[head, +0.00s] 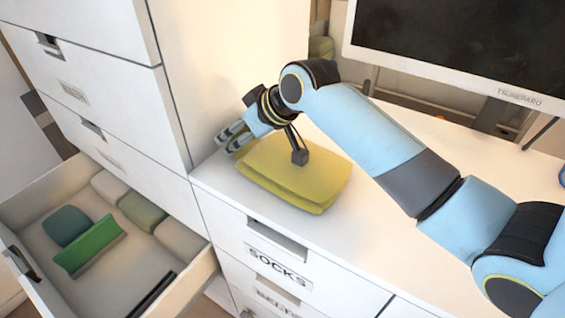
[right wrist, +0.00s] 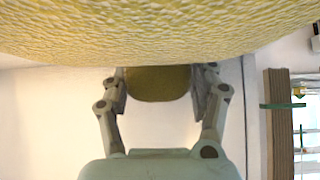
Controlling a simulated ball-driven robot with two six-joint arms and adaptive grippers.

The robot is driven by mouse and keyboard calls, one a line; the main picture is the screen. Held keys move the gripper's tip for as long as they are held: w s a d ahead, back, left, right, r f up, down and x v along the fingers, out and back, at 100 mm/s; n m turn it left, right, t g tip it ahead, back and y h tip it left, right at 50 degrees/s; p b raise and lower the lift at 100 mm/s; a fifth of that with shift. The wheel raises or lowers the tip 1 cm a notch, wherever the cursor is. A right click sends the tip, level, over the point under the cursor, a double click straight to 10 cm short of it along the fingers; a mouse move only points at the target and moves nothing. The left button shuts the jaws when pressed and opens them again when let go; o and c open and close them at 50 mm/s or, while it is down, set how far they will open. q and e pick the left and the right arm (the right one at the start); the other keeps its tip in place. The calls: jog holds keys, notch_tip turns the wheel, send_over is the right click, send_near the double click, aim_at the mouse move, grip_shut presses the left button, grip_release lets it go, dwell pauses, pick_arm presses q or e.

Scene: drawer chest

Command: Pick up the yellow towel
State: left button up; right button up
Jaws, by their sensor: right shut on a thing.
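The yellow towel (head: 295,178) is folded into a thick pad on the white top of the chest, near its front edge. I cannot tell whether it touches the top all over. My right gripper (head: 234,137) is at the towel's left end, shut on a part of it. In the right wrist view the fingers of my right gripper (right wrist: 160,82) close on both sides of a yellow fold (right wrist: 158,84). The bulk of the towel (right wrist: 160,30) fills the top of that view. My left gripper is not in view.
An open drawer (head: 100,262) at lower left holds several folded cloths, with a green one (head: 88,246) among them. A tall white cabinet (head: 235,70) stands left of my right gripper. A monitor (head: 460,40) stands at the back right. The chest top (head: 350,240) is clear in front.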

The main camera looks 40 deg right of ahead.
jog(key=c, duration=0.5)
jog(key=shift+r, duration=0.1)
